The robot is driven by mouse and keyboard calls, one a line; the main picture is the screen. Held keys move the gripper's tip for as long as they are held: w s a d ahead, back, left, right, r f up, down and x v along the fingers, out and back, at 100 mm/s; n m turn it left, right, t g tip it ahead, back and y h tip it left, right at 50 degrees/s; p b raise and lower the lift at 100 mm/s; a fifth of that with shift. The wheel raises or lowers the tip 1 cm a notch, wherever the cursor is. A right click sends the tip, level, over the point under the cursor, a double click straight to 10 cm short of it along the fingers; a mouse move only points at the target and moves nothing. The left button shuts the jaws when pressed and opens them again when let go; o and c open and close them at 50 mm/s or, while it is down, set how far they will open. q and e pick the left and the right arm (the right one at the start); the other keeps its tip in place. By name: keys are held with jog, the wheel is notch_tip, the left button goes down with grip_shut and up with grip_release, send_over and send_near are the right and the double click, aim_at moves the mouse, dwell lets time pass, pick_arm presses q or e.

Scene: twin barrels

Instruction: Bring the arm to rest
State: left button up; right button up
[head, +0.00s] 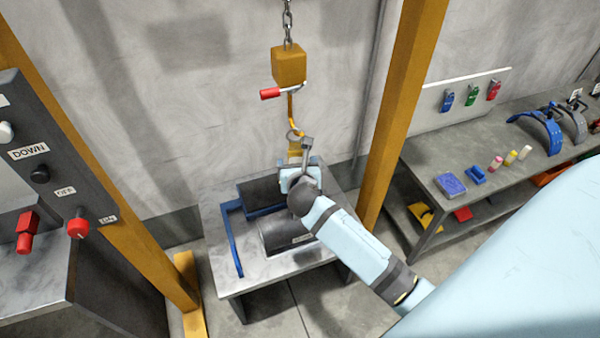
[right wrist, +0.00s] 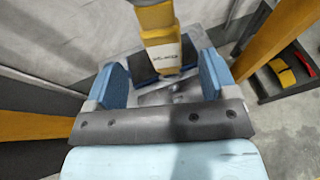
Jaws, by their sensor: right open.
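My left gripper is not in view.
The grey table (head: 225,272) carries a blue frame (head: 230,240). A yellow hoist block (head: 288,64) hangs on a chain, with a red-handled lever (head: 270,94). Yellow posts (head: 400,95) stand either side. A control panel (head: 50,165) is left; a workbench (head: 425,160) with small items is right.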

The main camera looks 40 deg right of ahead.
jog(key=r+v, duration=0.1)
jog(key=v, duration=0.7)
jog(key=s+a+f+m+y+p, duration=0.1)
jog(key=s+a+f+m+y, duration=0.2)
jog(key=s+m, duration=0.3)
jog(key=s+a+f+m+g+y, duration=0.1)
jog(key=s+a+f+m+y, duration=0.2)
jog(key=m, duration=0.9)
jog(key=s+a+f+m+y+p, duration=0.1)
jog(key=s+a+f+m+y, duration=0.2)
jog(key=s+a+f+m, duration=0.2)
jog(key=s+f+m, duration=0.2)
jog(key=s+m, duration=0.1)
jog(key=m, duration=0.1)
jog(key=shift+s+f+y+p, duration=0.2)
jog(key=shift+s+y+p, duration=0.1)
jog(key=shift+y, duration=0.1)
